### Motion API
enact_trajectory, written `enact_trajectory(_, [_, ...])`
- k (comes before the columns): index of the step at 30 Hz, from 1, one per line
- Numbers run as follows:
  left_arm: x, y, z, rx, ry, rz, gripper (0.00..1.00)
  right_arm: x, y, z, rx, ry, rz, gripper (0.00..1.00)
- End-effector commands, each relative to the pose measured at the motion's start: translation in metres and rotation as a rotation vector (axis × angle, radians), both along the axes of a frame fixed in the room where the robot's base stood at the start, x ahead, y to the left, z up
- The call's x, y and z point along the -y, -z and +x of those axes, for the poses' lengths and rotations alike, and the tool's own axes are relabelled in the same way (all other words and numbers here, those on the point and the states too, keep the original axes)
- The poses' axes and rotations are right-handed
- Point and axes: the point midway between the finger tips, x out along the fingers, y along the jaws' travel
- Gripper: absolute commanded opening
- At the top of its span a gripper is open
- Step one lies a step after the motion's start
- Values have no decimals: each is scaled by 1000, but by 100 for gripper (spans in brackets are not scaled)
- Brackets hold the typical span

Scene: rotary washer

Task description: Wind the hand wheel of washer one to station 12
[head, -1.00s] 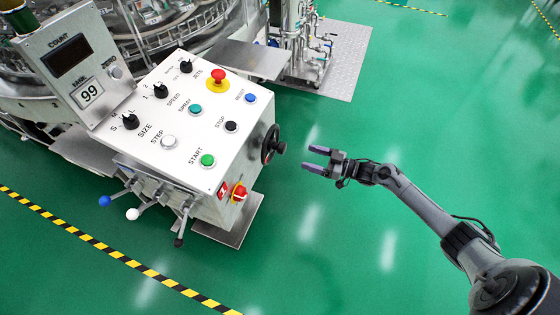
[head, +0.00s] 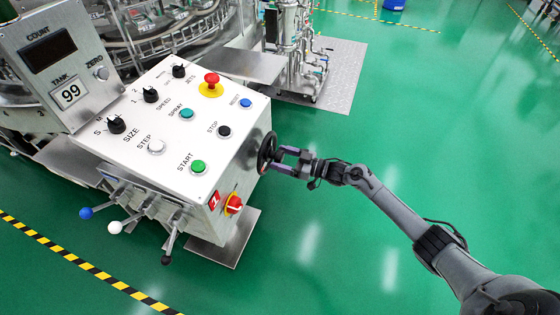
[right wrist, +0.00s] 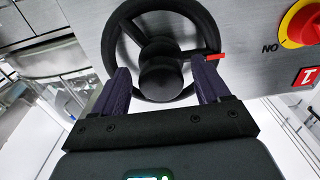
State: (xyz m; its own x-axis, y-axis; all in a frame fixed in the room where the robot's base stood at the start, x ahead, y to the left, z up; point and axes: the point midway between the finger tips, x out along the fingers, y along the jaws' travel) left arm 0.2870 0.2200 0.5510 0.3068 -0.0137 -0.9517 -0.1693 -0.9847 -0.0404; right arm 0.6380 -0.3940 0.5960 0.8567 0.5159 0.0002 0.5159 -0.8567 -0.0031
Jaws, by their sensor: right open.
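The black hand wheel (head: 267,152) is on the right side of the white control box (head: 165,135). It also shows in the right wrist view (right wrist: 112,45), with spokes, a round black hub or knob (right wrist: 160,80) and a red pointer (right wrist: 214,57) beside its rim. My right gripper (head: 282,160) is open at the wheel. In the right wrist view its two purple fingers (right wrist: 160,82) stand on either side of the hub, near the lower rim. I cannot tell whether they touch it. My left gripper is not in view. The COUNT display (head: 49,51) looks dark.
A red and yellow rotary switch (head: 233,204) sits near the wheel on the same side. Levers with blue, white and black knobs (head: 115,227) stick out at the box's front. A plate marked 99 (head: 71,94) is below the display. Green floor (head: 350,260) is clear at right.

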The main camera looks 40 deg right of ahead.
Motion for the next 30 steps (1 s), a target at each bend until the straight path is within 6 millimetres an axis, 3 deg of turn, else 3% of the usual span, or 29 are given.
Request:
enact_trajectory(14, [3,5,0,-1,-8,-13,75,-6,-1,9,0,-1,0,75])
enact_trajectory(27, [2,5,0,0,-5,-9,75,-6,0,9,0,-1,0,8])
enact_trajectory(30, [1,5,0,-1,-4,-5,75,-6,0,9,0,-1,0,0])
